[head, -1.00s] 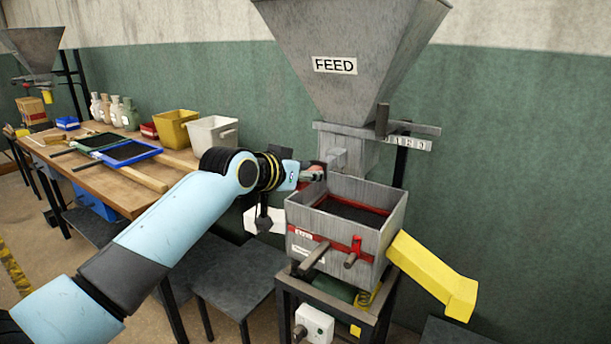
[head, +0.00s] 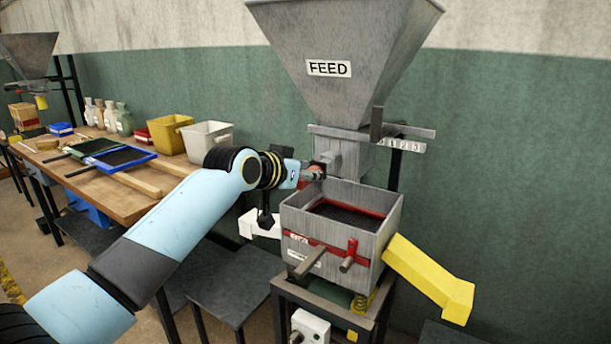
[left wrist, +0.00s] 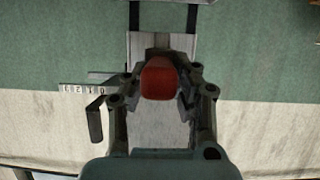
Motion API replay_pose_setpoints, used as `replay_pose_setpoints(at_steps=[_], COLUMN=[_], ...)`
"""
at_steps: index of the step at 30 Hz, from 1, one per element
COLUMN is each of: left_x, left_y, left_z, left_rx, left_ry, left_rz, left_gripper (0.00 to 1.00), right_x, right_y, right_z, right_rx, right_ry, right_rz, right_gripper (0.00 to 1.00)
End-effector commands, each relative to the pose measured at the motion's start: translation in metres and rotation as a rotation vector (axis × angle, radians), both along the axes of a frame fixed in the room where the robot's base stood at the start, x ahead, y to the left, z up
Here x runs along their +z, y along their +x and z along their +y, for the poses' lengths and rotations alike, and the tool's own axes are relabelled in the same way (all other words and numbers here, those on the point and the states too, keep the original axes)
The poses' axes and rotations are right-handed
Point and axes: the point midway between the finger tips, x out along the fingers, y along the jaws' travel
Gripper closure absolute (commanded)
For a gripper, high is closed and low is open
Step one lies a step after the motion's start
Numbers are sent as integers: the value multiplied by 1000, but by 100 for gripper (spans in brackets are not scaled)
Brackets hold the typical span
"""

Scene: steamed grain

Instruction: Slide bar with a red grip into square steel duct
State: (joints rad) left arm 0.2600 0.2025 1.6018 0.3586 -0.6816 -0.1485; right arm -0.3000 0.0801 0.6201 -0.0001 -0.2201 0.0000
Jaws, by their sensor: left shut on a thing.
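My left gripper (head: 310,173) is beside the square steel duct (head: 343,153) below the feed hopper. It is shut on the bar's red grip (left wrist: 159,78), which shows between the fingers in the left wrist view. In the head view only a small reddish part shows at the fingers. The bar itself is mostly hidden, so I cannot tell whether its end is inside the duct. My right gripper is not in view.
The hopper (head: 345,95) stands above, with a number scale (head: 408,145) at right. An open steel box (head: 325,265) with a red-framed sieve and yellow chute (head: 430,280) stands below. A bench (head: 130,205) with trays and bins is at left.

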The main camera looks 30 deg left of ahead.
Motion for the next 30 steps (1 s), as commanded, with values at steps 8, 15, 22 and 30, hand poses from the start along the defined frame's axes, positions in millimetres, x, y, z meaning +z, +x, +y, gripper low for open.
replay_pose_setpoints(at_steps=[8, 15, 22, 30], left_x=[1, 1, 1, 1], left_y=[6, 11, 15, 21], left_z=[0, -1, -1, -2], left_rx=[0, 0, 0, 0], left_ry=[1, 0, 1, 0], left_rz=[-3, -4, -3, -4], left_gripper=[100, 100, 100, 100], right_x=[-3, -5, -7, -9], right_y=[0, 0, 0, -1], right_z=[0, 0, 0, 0], right_rx=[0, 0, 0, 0], right_ry=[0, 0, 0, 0], right_rz=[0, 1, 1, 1], right_gripper=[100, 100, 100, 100])
